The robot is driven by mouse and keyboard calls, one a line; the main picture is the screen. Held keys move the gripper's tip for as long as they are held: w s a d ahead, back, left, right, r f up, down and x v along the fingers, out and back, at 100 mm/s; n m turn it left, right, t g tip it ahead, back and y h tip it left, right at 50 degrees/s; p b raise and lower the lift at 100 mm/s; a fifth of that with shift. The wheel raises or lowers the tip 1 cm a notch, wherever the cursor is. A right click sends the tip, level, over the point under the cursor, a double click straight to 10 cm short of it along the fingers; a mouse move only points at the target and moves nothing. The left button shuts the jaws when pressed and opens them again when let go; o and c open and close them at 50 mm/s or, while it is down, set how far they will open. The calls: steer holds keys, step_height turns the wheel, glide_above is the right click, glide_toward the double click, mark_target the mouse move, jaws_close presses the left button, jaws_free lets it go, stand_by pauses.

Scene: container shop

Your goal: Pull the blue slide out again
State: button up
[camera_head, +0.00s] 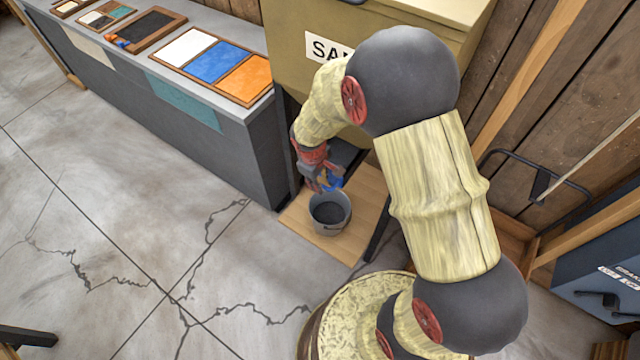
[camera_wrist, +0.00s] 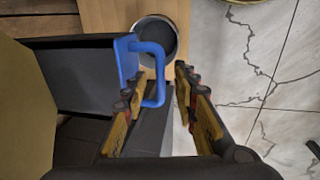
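The blue slide (camera_wrist: 127,62) sits at the mouth of a dark chute below the tan bin, with its blue loop handle sticking out. Part of its blue shows in the head view (camera_head: 334,182), mostly hidden by my gripper. My gripper (camera_wrist: 164,84) is open, and its two fingers stand apart on either side of the handle's outer bar. I see a gap on the right side of the bar; contact on the left cannot be told. In the head view my gripper (camera_head: 322,180) is low at the bin's front, just above the bucket.
A grey bucket (camera_head: 330,215), dark inside, stands on a wooden board (camera_head: 352,247) below the chute. The tan bin (camera_head: 290,55) has a partly hidden label. A grey counter (camera_head: 215,140) with colored trays is at left.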

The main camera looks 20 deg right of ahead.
steer(key=shift+w+d+f, duration=0.1)
steer(key=shift+f, duration=0.55)
steer(key=shift+c, duration=0.4)
jaws_close()
